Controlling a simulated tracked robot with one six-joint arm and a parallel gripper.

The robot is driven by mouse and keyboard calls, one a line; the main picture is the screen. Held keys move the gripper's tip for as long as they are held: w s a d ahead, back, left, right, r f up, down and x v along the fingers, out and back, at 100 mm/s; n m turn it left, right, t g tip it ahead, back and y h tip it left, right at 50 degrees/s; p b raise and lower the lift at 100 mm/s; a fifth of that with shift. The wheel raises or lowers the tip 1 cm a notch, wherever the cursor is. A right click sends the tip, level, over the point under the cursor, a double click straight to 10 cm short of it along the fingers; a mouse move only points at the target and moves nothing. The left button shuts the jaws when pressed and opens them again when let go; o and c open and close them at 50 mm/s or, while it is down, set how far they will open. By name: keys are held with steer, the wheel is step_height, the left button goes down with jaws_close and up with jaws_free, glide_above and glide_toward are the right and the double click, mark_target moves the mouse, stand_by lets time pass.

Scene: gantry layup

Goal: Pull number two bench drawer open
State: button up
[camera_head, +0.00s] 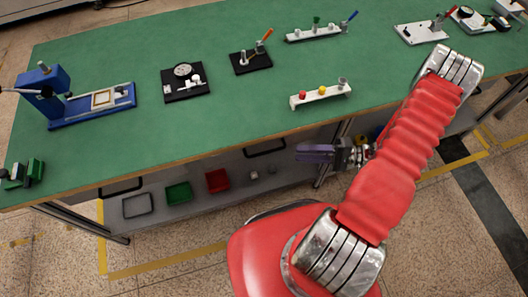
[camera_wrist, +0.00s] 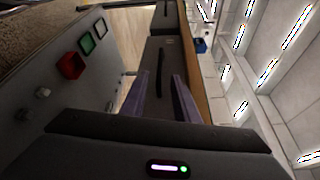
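The green-topped bench (camera_head: 225,110) has dark bar handles on drawers under its front edge. One drawer handle (camera_head: 265,148) is near the middle, another drawer handle (camera_head: 120,188) farther left. No drawer numbers are readable. My gripper (camera_head: 300,153), with purple fingers, is beside the middle handle, to its right. In the wrist view my gripper (camera_wrist: 159,82) is open and empty. The near grey drawer front (camera_wrist: 168,52) and its dark handle (camera_wrist: 160,72) lie ahead, the handle lined up between the fingers. Contact cannot be told. Both drawers look shut.
Under the bench a grey shelf (camera_head: 285,178) holds a grey bin (camera_head: 137,205), a green bin (camera_head: 178,193) and a red bin (camera_head: 217,180). A blue press (camera_head: 45,90) and several fixtures stand on the bench top. Bench legs stand near my arm. The floor in front is clear.

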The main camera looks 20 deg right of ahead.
mark_target(265, 153)
steer(key=x, duration=1.4)
steer(key=shift+c, duration=0.5)
steer(key=shift+d, duration=0.1)
jaws_close()
steer(key=shift+s, duration=0.2)
